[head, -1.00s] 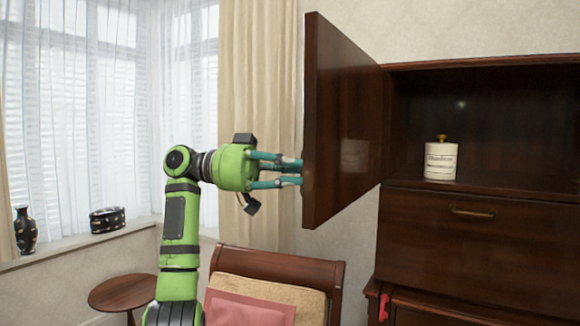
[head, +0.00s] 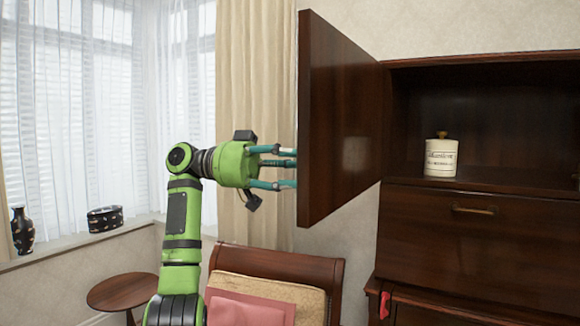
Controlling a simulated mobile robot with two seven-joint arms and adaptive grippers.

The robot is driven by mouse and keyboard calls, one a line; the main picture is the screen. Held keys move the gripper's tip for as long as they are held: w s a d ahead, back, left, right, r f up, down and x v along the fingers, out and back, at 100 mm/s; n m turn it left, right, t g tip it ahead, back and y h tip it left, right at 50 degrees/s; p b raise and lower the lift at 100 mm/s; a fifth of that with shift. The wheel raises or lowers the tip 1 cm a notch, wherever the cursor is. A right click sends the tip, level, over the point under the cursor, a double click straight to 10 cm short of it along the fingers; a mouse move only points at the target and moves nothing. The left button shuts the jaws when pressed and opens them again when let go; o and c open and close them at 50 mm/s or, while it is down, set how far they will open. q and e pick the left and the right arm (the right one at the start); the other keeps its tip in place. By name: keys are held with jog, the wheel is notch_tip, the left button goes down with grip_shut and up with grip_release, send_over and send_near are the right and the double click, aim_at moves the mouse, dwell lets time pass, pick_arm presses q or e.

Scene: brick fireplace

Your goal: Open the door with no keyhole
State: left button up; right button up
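The dark wooden cabinet door (head: 345,120) stands swung wide open at the upper left of the cabinet (head: 440,238), showing its glossy inner face. No keyhole shows on that face; its outer face is hidden. My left gripper (head: 296,167) is at the door's free edge, on the left. My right gripper is not in view.
A white lidded jar (head: 441,158) stands inside the open compartment. A drop front with a brass handle (head: 473,210) is below, and a small red item (head: 384,305) hangs lower. A chair (head: 278,265) with a pink cushion and a round side table (head: 122,292) stand below my arm.

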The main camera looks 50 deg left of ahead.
pick_arm(q)
jog(key=shift+w+a+f, duration=0.1)
jog(key=shift+f, duration=0.05)
jog(key=v, duration=1.2)
dwell(0.5)
